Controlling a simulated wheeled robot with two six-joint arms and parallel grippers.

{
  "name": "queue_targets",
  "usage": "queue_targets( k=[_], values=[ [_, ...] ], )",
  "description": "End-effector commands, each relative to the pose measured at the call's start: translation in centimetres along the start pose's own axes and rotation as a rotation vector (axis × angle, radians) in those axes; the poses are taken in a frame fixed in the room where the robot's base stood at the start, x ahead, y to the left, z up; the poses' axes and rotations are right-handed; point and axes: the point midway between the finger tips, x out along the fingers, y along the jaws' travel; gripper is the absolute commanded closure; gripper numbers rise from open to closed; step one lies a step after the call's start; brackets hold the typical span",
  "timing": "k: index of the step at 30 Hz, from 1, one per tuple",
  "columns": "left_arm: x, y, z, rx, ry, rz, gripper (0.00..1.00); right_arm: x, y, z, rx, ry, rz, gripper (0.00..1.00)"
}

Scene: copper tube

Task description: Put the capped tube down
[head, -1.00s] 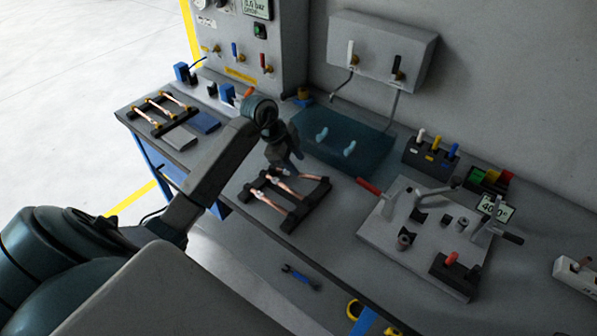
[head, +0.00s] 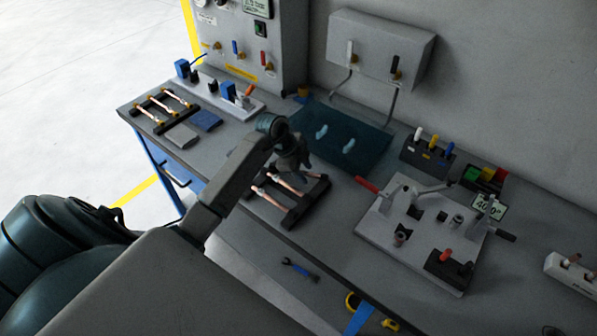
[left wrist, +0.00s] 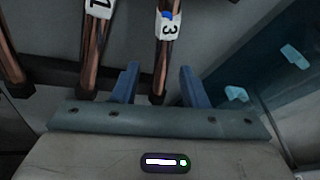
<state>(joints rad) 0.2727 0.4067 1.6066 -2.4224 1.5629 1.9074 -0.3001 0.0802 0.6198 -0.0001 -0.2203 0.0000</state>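Copper tubes lie across a black rack (head: 292,216) in the middle of the bench. In the left wrist view, a copper tube with a white label marked 3 (left wrist: 167,27) runs between the fingertips of my left gripper (left wrist: 158,72). The fingers are apart, with a gap on both sides of this tube. Another labelled tube (left wrist: 96,40) lies left of the fingers. In the head view, my left gripper (head: 300,167) is at the rack's back edge and covers part of it. I cannot tell which tube is capped. My right gripper is not in view.
A second rack with tubes (head: 163,111) stands at the back left. A dark teal mat (head: 365,138) lies behind the middle rack. A bending fixture (head: 385,225) with a red-handled lever is to the right.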

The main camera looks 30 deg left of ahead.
Motion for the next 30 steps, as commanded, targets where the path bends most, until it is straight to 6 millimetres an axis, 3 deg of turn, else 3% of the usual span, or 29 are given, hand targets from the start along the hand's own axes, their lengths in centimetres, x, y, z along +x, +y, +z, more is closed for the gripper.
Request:
queue_targets(
  k=[13,14,20,30],
  values=[
    [0.27,0.07,0.10,0.000,0.000,0.000,0.60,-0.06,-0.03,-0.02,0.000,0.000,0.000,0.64],
    [0.27,0.07,0.10,0.000,0.000,0.000,0.62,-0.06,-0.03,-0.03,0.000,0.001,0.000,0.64],
    [0.27,0.07,0.11,0.000,0.000,0.000,1.00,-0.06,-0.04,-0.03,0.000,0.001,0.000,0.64],
    [0.16,0.03,0.07,0.000,0.000,0.000,1.00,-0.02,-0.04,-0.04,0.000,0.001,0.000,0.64]
  ],
)
